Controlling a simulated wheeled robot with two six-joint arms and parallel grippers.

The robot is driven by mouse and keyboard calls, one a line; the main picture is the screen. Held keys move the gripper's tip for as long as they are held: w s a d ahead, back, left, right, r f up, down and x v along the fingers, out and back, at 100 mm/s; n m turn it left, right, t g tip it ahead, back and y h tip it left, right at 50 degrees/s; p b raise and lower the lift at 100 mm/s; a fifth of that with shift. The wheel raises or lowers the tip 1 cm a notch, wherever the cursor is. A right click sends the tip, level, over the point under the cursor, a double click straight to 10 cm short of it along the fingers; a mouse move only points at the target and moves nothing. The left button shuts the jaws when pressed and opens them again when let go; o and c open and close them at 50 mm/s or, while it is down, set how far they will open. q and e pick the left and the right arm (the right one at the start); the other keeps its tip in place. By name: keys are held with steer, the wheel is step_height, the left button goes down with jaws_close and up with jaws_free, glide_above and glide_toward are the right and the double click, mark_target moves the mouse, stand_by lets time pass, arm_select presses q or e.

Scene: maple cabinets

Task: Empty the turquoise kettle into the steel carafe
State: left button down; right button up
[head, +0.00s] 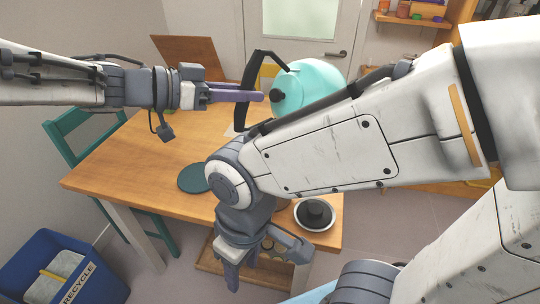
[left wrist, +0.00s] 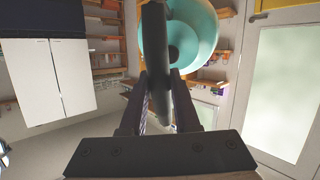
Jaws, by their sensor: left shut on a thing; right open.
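The turquoise kettle (head: 318,75) is at the far side of the table in the head view, partly covered by my right arm. My left gripper (head: 258,96) is shut on its black handle (head: 247,70). The kettle looks tipped, with its lid knob (head: 278,96) facing my left gripper. In the left wrist view the kettle (left wrist: 205,28) is beyond the fingers of my left gripper (left wrist: 160,85), with the handle between them. My right gripper (head: 262,262) is open and empty, low near the table's front edge. I cannot make out the steel carafe; my right arm hides part of the tabletop.
A dark teal disc (head: 194,178) lies on the wooden table (head: 130,165). A pale-rimmed round dish with a black middle (head: 315,214) is at the table's front right. A blue recycle bin (head: 65,268) and teal chair (head: 75,126) stand left. The table's left part is clear.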

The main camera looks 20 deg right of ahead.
arm_select(q)
steer(key=shift+s+a+f+h+b, duration=0.15)
steer(key=shift+a+h+b, duration=0.3)
steer(key=shift+b, duration=1.65)
arm_select(e)
steer(key=shift+s+a+f, duration=0.1)
steer(key=shift+a+f, duration=0.05)
steer(key=shift+f, duration=2)
